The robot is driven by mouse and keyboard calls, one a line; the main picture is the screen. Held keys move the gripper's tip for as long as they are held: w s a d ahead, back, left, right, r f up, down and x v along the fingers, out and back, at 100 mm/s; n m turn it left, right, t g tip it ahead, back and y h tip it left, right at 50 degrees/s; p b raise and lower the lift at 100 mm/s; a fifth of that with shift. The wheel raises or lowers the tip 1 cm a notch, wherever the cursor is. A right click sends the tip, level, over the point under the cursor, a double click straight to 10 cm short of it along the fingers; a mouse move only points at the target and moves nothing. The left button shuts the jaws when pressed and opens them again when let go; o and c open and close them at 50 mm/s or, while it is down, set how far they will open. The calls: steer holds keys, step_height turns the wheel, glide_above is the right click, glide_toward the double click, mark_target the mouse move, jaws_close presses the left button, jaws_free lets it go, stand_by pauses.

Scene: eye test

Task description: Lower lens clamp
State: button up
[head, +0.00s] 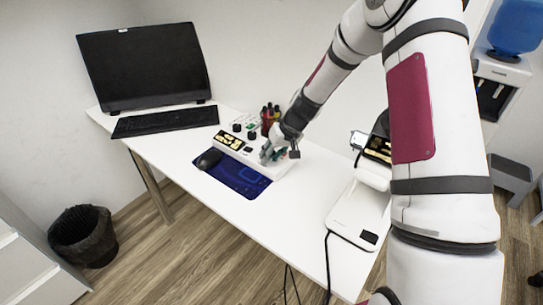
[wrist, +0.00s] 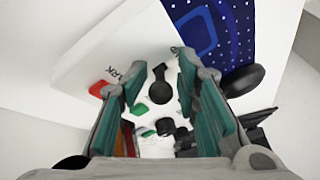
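My gripper (head: 279,150) is low over a white box (head: 276,172) on the desk. In the wrist view my gripper (wrist: 163,72) is open, with teal pads apart and nothing held. A black lever-like part (wrist: 160,88) with a round end lies between the fingers; I cannot tell whether they touch it or whether it is the lens clamp. The white box (wrist: 108,52) bears printed letters and a red button (wrist: 98,89). In the head view a white device (head: 357,211) stands at the right of the desk, partly behind my arm.
A blue mat (head: 247,184) with a black mouse (head: 209,159) lies in front of the box. A monitor (head: 145,65) and keyboard (head: 165,122) are at the left. A pen holder (head: 268,125) stands behind the box. The desk (head: 290,215) is clear between the mat and the device.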

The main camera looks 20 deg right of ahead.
steer(key=v, duration=0.8)
stand_by(0.4)
steer(key=s+a+r+h+p, duration=0.1)
steer(key=s+a+r, duration=0.1)
steer(key=s+r, duration=0.75)
steer(key=s+a+r+h+p, duration=0.1)
steer(key=s+a+r, duration=0.1)
steer(key=s+r, duration=0.7)
steer(key=s+r+p, duration=0.1)
steer(key=s+r, duration=0.2)
steer(key=s, duration=0.6)
steer(key=s+d+r+h+p, duration=0.1)
steer(key=s+r, duration=0.2)
steer(key=s, duration=0.7)
steer(key=shift+r+t, duration=0.3)
steer(key=shift+r, duration=0.05)
